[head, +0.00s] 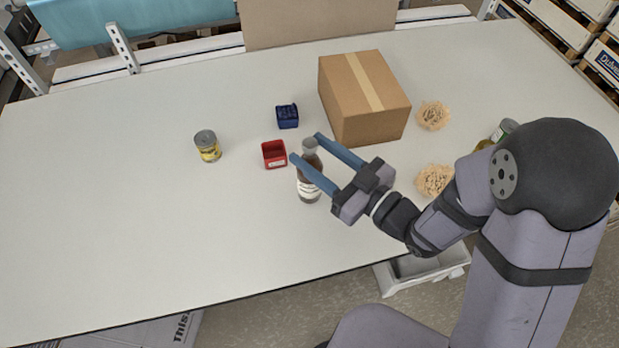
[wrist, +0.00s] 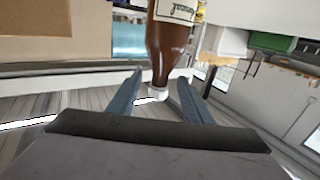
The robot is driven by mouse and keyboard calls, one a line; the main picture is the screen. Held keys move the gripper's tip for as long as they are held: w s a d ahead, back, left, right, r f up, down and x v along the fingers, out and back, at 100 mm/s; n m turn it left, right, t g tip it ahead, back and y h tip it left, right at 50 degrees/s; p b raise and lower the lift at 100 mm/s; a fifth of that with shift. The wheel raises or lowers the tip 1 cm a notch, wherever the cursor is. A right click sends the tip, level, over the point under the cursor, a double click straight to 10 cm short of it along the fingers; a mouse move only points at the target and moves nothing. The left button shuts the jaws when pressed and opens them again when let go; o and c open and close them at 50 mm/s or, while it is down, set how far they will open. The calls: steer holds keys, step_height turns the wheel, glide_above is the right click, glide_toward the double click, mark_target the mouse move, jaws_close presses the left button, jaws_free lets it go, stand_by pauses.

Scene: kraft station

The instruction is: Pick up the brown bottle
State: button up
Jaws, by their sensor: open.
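The brown bottle (head: 309,187) stands upright on the table, with a white label low down and a pale cap. My gripper (head: 305,147) is open around the bottle's upper part, one blue finger on each side. In the wrist view the bottle (wrist: 167,45) appears upside down, its neck and white cap between the two fingers (wrist: 160,76). A gap shows on both sides of the neck there, and the near finger hides part of the bottle in the head view.
A cardboard box (head: 352,110) stands behind my gripper. A red bin (head: 274,161) and a blue bin (head: 287,123) sit close behind the bottle. A can (head: 208,151) stands at left. Tan shredded bundles (head: 433,115) lie at right. The table's left front is clear.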

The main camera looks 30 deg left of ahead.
steer(key=shift+a, duration=0.15)
steer(key=shift+w+a+r+p, duration=0.1)
steer(key=shift+a+r+p, duration=0.05)
steer(key=shift+a+p, duration=0.35)
steer(key=p+x, duration=0.1)
steer(key=x, duration=0.1)
steer(key=p+x, duration=0.1)
steer(key=x, duration=0.1)
steer(key=shift+w+f, duration=0.1)
steer(key=shift+f, duration=0.1)
jaws_close()
steer(key=shift+r, duration=0.1)
stand_by(1.0)
